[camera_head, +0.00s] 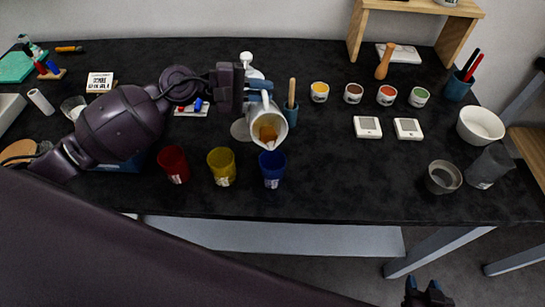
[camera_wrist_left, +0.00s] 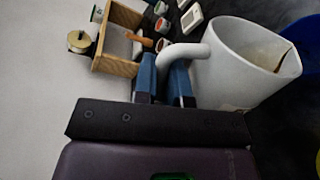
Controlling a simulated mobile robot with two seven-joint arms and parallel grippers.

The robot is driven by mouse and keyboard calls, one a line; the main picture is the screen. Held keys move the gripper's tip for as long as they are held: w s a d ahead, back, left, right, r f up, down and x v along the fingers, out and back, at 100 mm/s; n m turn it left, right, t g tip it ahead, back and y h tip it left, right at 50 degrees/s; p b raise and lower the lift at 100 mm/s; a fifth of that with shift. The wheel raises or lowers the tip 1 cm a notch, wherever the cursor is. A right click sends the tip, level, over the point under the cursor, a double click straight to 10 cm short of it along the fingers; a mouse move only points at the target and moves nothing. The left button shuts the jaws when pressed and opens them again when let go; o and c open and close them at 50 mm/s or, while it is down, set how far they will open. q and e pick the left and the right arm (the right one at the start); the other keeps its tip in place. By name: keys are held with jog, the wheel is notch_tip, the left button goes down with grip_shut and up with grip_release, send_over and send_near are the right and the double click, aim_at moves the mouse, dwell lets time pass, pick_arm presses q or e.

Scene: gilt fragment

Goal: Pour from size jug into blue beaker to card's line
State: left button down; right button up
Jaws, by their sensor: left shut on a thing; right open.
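My left gripper (camera_head: 258,85) is shut on the handle of the white jug (camera_head: 266,113). The wrist view shows its fingers (camera_wrist_left: 165,82) around the handle of the jug (camera_wrist_left: 235,70). The jug is tilted, its mouth towards the front, with amber-brown liquid inside. It is just above and behind the blue beaker (camera_head: 271,170), which stands upright near the table's front edge. No stream into the beaker can be made out, and its level is hidden. A white card with dark print (camera_head: 100,82) is at the back left. My right gripper (camera_head: 428,291) is open and empty, low in front of the table.
A yellow beaker (camera_head: 221,167) and a red beaker (camera_head: 173,164) stand left of the blue one. A blue pot with a wooden handle (camera_head: 290,110) is close beside the jug. Several small paint cups and two white devices (camera_head: 367,127) are to the right. The front centre right is clear.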

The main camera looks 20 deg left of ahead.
pick_arm(q)
jog(key=shift+s+r, duration=0.1)
jog(key=shift+r, duration=0.05)
pick_arm(e)
jog(key=shift+w+a+r, duration=0.1)
jog(key=shift+w+r, duration=0.45)
jog(key=shift+r, duration=0.05)
pick_arm(q)
jog(key=shift+s+d+r+p, duration=0.1)
jog(key=shift+p, duration=0.25)
pick_arm(e)
jog(key=shift+r, duration=0.1)
pick_arm(q)
jog(key=shift+s+r+m, duration=0.1)
jog(key=shift+m, duration=0.2)
pick_arm(e)
jog(key=shift+s+r, duration=0.1)
jog(key=shift+s, duration=0.35)
pick_arm(q)
jog(key=shift+p, duration=0.3)
pick_arm(e)
jog(key=shift+w+r, duration=0.1)
pick_arm(q)
jog(key=shift+d+r, duration=0.1)
jog(key=shift+s, duration=0.15)
pick_arm(e)
jog(key=shift+w+r, duration=0.15)
jog(key=shift+w, duration=0.1)
jog(key=shift+w+r, duration=0.1)
jog(key=shift+w, duration=0.05)
